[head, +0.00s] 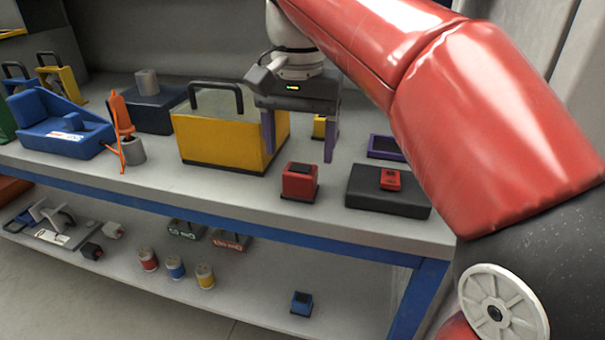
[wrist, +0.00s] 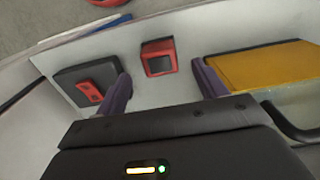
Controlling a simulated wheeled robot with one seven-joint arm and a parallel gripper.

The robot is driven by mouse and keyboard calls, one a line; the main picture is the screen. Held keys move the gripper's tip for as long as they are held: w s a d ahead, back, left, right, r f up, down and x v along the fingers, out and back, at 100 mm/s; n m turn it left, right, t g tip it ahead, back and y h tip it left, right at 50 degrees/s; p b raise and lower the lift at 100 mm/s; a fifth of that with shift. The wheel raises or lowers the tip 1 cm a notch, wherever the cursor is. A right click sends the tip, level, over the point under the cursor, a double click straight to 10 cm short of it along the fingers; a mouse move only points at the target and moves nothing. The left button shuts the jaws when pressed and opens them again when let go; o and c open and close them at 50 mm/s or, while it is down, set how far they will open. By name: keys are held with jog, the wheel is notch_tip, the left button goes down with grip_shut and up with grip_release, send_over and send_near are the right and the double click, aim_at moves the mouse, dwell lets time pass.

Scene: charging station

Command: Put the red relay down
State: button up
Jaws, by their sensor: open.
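The red relay (head: 299,182) is a small red block with a dark top. It stands upright on the workbench top (head: 240,196), near the front edge and right of the yellow box. My gripper (head: 299,150) has two purple fingers, spread apart and empty. It hangs above the bench, behind the relay in the head view. In the wrist view, the relay (wrist: 158,57) shows in the gap between the fingertips (wrist: 160,72), and neither finger appears to touch it.
A dark box with a small red part (head: 390,179) on it stands right of the relay. The yellow box (head: 225,140) with a black handle is to the left. A purple-edged dark tray (head: 385,148) lies behind. A blue block (head: 302,303) sits on the lower shelf.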

aim_at(300, 169)
notch_tip(300, 169, down, 6)
jog(key=shift+r+b, duration=0.1)
jog(key=shift+b, duration=0.4)
